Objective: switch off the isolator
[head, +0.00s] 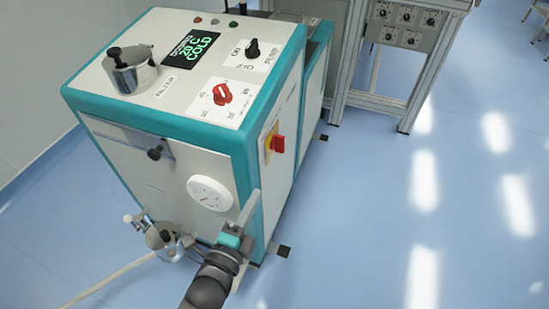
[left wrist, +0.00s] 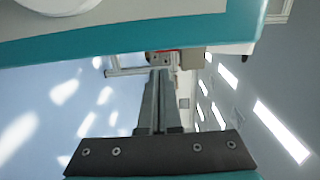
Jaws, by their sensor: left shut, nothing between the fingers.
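The isolator is a red rotary handle (head: 278,144) on a yellow plate (head: 269,137), on the right side face of the white and teal machine (head: 160,115). My left gripper (head: 254,197) is near the machine's front right corner, lower and nearer than the handle, apart from it. Its fingers are together and empty. In the left wrist view the fingers (left wrist: 158,74) point forward beside the teal edge (left wrist: 150,45). A thin reddish patch shows beyond the fingertips there; I cannot tell if it is the handle. My right gripper is not in view.
The machine's top holds a red knob (head: 222,94), a black pump knob (head: 252,49) and a metal filler cap (head: 130,70). A white dial (head: 210,193) and metal valve (head: 163,238) are on the front. A framed panel (head: 405,25) stands behind. The blue floor at right is clear.

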